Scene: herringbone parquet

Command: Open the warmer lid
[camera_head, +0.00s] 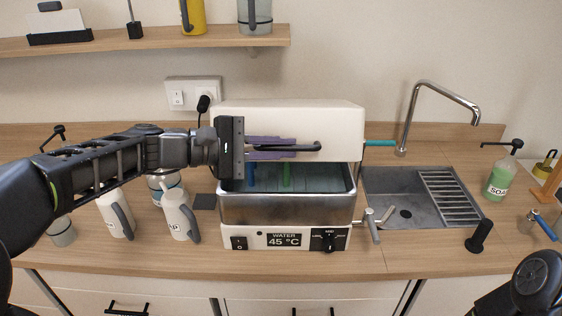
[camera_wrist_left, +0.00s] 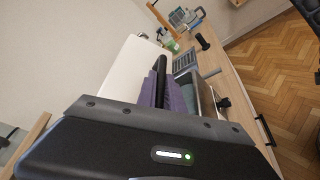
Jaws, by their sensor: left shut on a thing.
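The warmer (camera_head: 290,212) is a steel basin on a white base with a display reading 45 °C. Its white lid (camera_head: 290,115) is raised above the basin, leaving a gap where blue and green items show inside. My left gripper (camera_head: 298,148) reaches from the left with purple fingers shut on the black lid handle (camera_head: 318,147) on the lid's front. In the left wrist view the purple fingers (camera_wrist_left: 170,95) are around the dark handle bar (camera_wrist_left: 160,75), with the white lid (camera_wrist_left: 130,70) beside it. The right gripper is out of view; only part of my right arm shows.
A sink (camera_head: 408,205) with a curved tap (camera_head: 440,95) is right of the warmer, with a soap bottle (camera_head: 501,177) beyond. White jugs (camera_head: 180,215) stand on the counter at left, under my left arm. A wall shelf (camera_head: 150,38) is above, and a socket (camera_head: 192,92) is behind.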

